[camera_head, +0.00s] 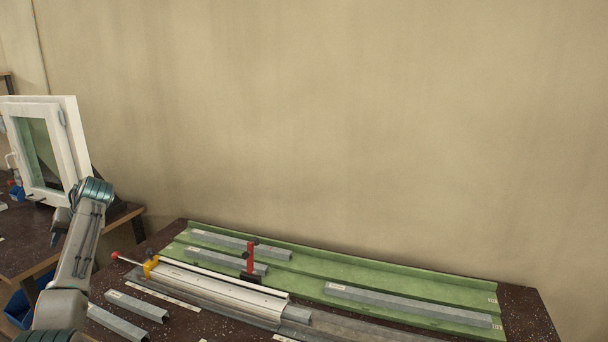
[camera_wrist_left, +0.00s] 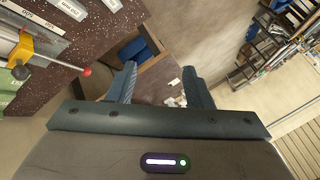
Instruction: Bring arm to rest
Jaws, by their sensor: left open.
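My left arm comes in from the lower left of the head view, raised beside the bench. My left gripper (camera_wrist_left: 160,85) shows in the left wrist view with its two fingers apart and nothing between them. It hangs over the gap past the bench's left end, clear of the bench. In the head view the fingers are hard to make out at the arm's far end. My right gripper is in neither view.
The dark bench (camera_head: 523,306) carries a green profile tray (camera_head: 400,278) with grey profiles, a white profile (camera_head: 215,287), a yellow clamp (camera_head: 151,266) and a red clamp (camera_head: 250,257). A white window frame (camera_head: 75,140) stands on the left table. Blue bins (camera_head: 20,308) sit below.

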